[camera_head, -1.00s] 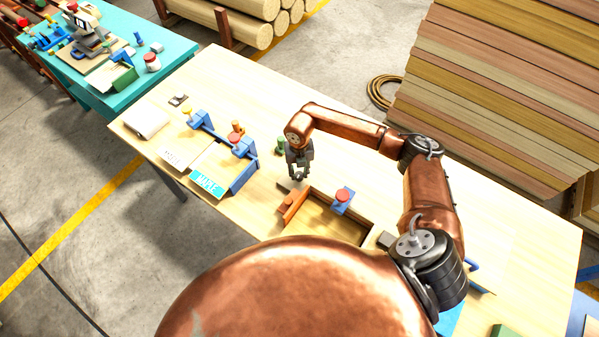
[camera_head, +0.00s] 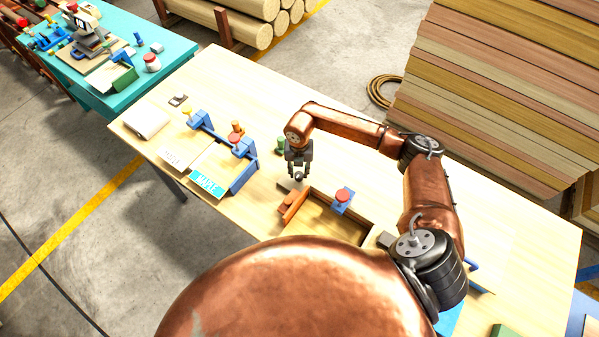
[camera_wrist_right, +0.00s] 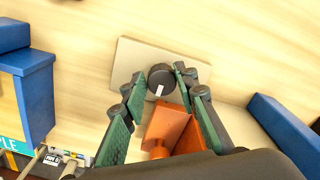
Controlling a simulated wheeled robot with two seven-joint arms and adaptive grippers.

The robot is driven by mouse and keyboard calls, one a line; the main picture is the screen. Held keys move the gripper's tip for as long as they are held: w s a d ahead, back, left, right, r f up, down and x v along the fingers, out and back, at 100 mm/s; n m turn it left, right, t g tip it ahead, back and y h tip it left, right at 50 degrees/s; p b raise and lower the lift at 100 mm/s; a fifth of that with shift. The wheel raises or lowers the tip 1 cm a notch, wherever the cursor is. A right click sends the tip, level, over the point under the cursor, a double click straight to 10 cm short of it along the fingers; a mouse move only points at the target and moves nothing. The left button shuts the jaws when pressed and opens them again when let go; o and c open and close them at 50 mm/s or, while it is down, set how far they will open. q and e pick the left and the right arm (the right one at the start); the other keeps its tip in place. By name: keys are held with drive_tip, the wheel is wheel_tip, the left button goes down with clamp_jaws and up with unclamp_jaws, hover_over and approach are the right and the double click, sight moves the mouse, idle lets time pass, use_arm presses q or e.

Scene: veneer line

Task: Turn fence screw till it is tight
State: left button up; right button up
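The fence screw appears as a round black knob (camera_wrist_right: 160,76) with a white pointer mark in the right wrist view. It sits over a pale plate (camera_wrist_right: 130,57), beside the orange fence block (camera_wrist_right: 170,126). My right gripper (camera_wrist_right: 164,88) is open, its green-padded fingers on either side of the knob; contact is not clear. In the head view my right gripper (camera_head: 298,174) points down just behind the orange fence (camera_head: 293,205), and hides most of the knob area. My left gripper does not show.
A wooden tray (camera_head: 335,225) with a blue red-topped stop (camera_head: 342,200) lies right of the fence. Blue stops (camera_head: 243,148) and a MAPLE-labelled tray (camera_head: 207,182) stand to the left. A green piece (camera_head: 281,145) is close behind the gripper.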

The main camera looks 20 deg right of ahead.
sight(299, 174)
drive_tip(key=o, duration=0.4)
drive_tip(key=shift+s, duration=0.1)
wheel_tip(299, 174, up, 12)
drive_tip(key=shift+f, duration=0.1)
idle(0.4)
idle(0.4)
